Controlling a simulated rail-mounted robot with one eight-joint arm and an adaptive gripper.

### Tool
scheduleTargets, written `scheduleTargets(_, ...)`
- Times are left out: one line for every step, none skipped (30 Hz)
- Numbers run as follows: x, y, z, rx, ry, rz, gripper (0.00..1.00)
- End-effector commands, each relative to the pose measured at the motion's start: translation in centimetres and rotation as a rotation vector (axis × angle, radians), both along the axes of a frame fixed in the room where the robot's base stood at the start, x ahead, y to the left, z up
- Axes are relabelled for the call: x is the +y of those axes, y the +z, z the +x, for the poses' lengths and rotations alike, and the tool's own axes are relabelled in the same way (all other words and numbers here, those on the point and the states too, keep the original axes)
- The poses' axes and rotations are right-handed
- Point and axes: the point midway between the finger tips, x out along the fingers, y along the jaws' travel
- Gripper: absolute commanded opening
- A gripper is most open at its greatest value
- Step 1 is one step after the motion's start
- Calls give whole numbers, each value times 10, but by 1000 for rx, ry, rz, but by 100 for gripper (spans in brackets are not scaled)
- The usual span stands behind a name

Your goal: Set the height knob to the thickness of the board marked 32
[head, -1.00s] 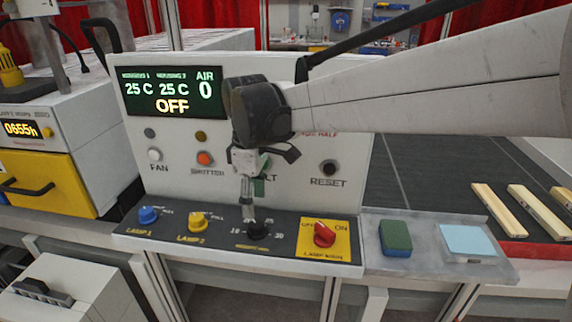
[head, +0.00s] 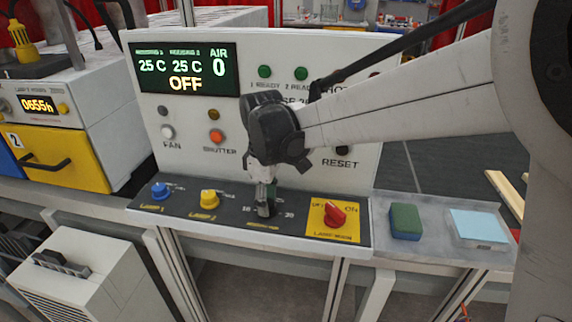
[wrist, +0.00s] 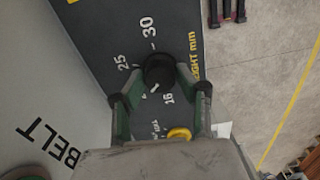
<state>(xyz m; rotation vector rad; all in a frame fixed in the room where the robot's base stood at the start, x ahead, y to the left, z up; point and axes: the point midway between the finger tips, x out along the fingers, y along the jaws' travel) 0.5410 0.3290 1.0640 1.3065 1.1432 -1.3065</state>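The height knob (wrist: 160,70) is a black round knob on the dark sloped panel. Its scale shows 16, 25 and 30 in the wrist view, and a short white line shows at its lower-left edge. My gripper (wrist: 161,74) has a fingertip against each side of the knob and looks shut on it. In the head view my gripper (head: 266,207) reaches down to the panel and hides most of the knob. A pale wooden board (head: 505,193) lies partly visible at the right; no mark on it is readable.
Yellow lamp knob (head: 208,199) and blue lamp knob (head: 160,191) sit left of the height knob. A red lamp main switch (head: 334,213) sits close on the right.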

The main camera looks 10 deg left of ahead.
Motion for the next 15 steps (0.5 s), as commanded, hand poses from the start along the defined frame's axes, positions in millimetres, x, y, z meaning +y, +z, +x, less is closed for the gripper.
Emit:
scheduleTargets(0,0,0,0,0,0,24)
scheduleTargets(0,0,0,0,0,0,20)
scheduleTargets(0,0,0,0,0,0,15)
scheduleTargets(0,0,0,0,0,0,11)
scheduleTargets(0,0,0,0,0,0,7)
scheduleTargets(0,0,0,0,0,0,4)
scheduleTargets(0,0,0,0,0,0,5)
scheduleTargets(0,0,0,0,-1,0,5)
scheduleTargets(0,0,0,0,-3,0,5)
scheduleTargets(0,0,0,0,-6,0,5)
scheduleTargets(0,0,0,0,-9,0,5)
scheduleTargets(0,0,0,0,-17,0,5)
scheduleTargets(0,0,0,0,-24,0,5)
scheduleTargets(0,0,0,0,-32,0,5)
scheduleTargets(0,0,0,0,-45,0,5)
